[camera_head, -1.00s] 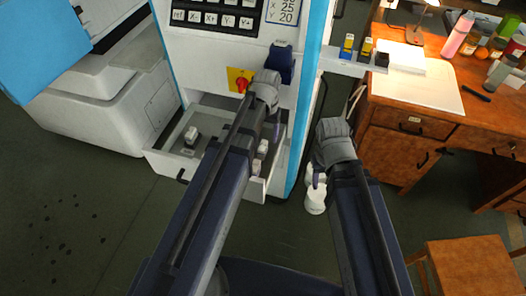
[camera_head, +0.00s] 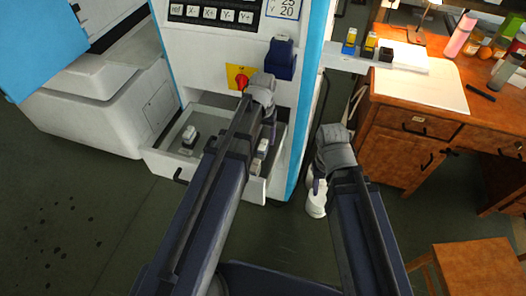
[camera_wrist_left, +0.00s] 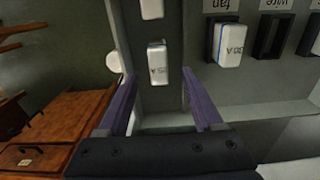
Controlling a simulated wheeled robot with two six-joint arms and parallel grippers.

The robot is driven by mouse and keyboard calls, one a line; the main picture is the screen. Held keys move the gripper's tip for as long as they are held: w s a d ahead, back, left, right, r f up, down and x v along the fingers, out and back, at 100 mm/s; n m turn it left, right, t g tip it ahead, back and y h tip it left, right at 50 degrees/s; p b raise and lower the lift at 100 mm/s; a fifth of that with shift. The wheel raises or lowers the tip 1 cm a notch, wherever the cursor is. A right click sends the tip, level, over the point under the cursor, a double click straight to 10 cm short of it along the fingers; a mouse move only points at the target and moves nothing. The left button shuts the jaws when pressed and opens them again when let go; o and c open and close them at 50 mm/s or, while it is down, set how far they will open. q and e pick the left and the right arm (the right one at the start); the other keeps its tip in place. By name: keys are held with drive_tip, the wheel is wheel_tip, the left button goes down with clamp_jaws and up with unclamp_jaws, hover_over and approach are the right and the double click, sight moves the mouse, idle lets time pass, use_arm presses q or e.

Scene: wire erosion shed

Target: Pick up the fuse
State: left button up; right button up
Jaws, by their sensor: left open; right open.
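An open drawer (camera_head: 224,178) at the front of the white machine holds small white fuses. One fuse (camera_head: 190,136) stands at its left and another (camera_head: 262,148) at its right, close to my left gripper (camera_head: 268,140). In the left wrist view, my left gripper (camera_wrist_left: 158,80) is open, with a white fuse (camera_wrist_left: 157,60) lying between and slightly beyond its fingertips, apart from both fingers. Another fuse (camera_wrist_left: 230,46) sits in the slot labelled "fan". The slot labelled "wire" (camera_wrist_left: 270,38) is empty. My right gripper (camera_head: 316,182) is open and empty, right of the machine.
The drawer walls surround the fuses closely. A red switch on a yellow plate (camera_head: 232,78) and a dark blue box (camera_head: 281,60) are on the machine above. A white object (camera_head: 316,203) stands on the floor below my right gripper. A wooden desk (camera_head: 400,150) is at the right.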

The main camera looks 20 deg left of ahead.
sight(263, 144)
use_arm(q)
wheel_tip(263, 144, down, 4)
drive_tip(key=b, duration=0.3)
drive_tip(key=shift+s+f+b, duration=0.1)
drive_tip(key=shift+f+b, duration=0.15)
drive_tip(key=shift+b, duration=0.15)
drive_tip(key=shift+r, duration=0.1)
clamp_jaws()
